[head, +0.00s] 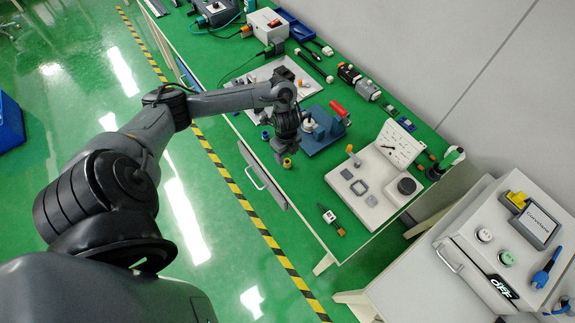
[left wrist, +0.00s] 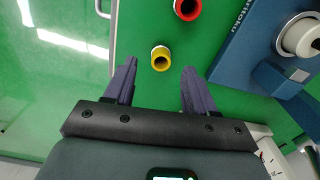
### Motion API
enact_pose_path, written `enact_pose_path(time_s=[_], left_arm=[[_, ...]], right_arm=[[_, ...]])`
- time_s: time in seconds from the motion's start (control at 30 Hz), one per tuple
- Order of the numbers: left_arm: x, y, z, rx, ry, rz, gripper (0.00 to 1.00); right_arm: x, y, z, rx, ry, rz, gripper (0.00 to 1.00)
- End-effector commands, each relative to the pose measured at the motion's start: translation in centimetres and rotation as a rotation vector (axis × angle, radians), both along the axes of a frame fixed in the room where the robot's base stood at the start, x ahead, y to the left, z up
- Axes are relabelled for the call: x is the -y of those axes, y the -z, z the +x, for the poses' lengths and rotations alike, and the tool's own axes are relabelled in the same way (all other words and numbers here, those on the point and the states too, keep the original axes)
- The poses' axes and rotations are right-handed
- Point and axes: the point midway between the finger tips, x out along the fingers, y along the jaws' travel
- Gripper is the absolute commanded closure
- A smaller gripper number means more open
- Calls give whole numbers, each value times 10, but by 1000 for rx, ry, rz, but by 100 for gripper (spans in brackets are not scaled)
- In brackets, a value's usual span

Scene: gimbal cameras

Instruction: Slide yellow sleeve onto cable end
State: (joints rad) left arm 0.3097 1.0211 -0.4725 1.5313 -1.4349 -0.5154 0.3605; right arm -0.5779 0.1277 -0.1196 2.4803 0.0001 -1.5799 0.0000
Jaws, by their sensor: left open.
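The yellow sleeve (left wrist: 160,60) is a small hollow cylinder on the green table near its front edge. In the head view the sleeve (head: 287,163) shows just below my left gripper (head: 281,155). In the left wrist view my left gripper (left wrist: 157,78) is open and empty, and the sleeve lies between the lines of its fingers, just ahead of the tips. I see no contact. A blue block (left wrist: 240,50) with a white round part (left wrist: 300,38) is to the right. I cannot tell which part is the cable end. My right gripper is out of view.
A red sleeve (left wrist: 187,8) stands near the yellow one. A blue sleeve (head: 265,135) is left of my gripper. The blue block (head: 325,137) and a white panel (head: 372,180) stand on the right.

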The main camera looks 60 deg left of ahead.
Motion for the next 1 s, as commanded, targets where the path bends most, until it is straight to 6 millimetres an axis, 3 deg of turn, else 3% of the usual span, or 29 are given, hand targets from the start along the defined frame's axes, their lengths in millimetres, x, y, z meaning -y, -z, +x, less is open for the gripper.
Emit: enact_pose_path(time_s=[0.17, 0.53, 0.87, 1.0], left_arm=[[0, 9, 0, -1, -1, 0, 45], [3, 52, 2, -1, -1, 1, 45], [3, 57, 2, 1, 0, 1, 45], [3, 57, 2, 1, 0, 1, 63]], right_arm=[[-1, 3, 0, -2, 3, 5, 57], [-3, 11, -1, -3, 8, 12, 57], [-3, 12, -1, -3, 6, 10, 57], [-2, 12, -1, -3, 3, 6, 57]])
